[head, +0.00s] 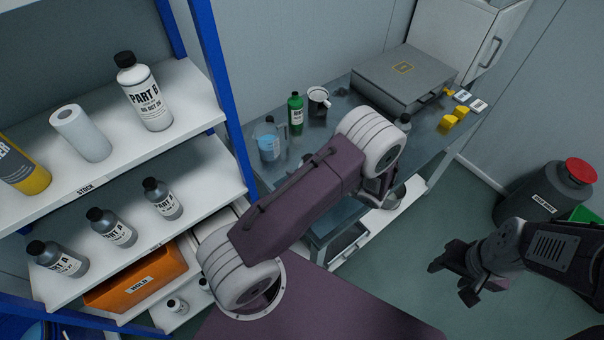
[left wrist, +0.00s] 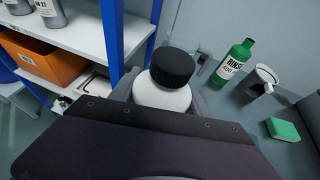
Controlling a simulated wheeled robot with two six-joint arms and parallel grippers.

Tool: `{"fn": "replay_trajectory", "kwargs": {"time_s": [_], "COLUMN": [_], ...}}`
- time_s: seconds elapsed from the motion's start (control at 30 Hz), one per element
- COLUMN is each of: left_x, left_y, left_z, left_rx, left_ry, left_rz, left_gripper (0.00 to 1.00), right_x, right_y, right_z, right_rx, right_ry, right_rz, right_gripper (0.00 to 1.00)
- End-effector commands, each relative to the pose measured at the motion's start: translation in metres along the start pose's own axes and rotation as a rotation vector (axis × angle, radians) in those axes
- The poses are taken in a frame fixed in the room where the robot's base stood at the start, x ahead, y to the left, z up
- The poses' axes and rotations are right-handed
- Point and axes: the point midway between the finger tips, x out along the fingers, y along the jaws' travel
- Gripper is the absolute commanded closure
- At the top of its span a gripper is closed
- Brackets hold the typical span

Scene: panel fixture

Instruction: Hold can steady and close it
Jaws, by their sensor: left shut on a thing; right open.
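A dark can (head: 530,190) with a white label stands on the floor at the right in the head view. Its red lid (head: 580,171) shows at its top; I cannot tell whether it is fully shut. My right gripper (head: 453,281) is open and empty, left of and apart from the can. My left gripper is mostly hidden behind its own arm in the head view. In the left wrist view it (left wrist: 165,100) is shut on a white bottle (left wrist: 162,97) with a black cap (left wrist: 172,68). The bottle's lower part is hidden.
Shelves (head: 200,110) with bottles stand at the left. A green bin (head: 585,214) is beside the can.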

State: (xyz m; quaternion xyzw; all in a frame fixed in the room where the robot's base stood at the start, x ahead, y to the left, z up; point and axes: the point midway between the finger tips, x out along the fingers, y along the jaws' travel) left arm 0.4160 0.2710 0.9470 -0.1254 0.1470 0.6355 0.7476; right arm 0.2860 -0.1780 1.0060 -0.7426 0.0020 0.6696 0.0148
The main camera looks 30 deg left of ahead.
Motion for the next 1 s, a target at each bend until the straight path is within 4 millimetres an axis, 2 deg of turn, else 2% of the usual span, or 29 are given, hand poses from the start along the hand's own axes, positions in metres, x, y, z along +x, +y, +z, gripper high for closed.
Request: {"fn": "replay_trajectory", "kwargs": {"time_s": [0.23,0.67,0.7,0.77,1.0], "left_x": [0.013,0.016,0.016,0.016,0.016], "left_y": [0.000,0.000,0.000,0.000,0.000], "left_z": [-0.032,-0.040,-0.039,-0.039,-0.039], "left_rx": [0.002,0.001,0.001,0.001,0.001], "left_ry": [-0.001,-0.001,0.000,0.000,0.000], "left_rz": [0.000,0.000,0.000,0.000,0.000], "left_gripper": [1.00,1.00,0.40,0.23,0.23], "right_x": [-0.004,0.001,0.000,-0.001,-0.001], "right_y": [0.000,0.000,0.000,0.000,0.000], "right_z": [0.000,0.000,0.000,0.000,0.000], "right_rx": [0.000,0.000,0.000,0.000,0.000], "right_ry": [0.000,0.000,0.000,0.000,0.000], "right_rz": [0.000,0.000,0.000,0.000,0.000], "right_gripper": [0.45,0.45,0.45,0.45,0.45]}}
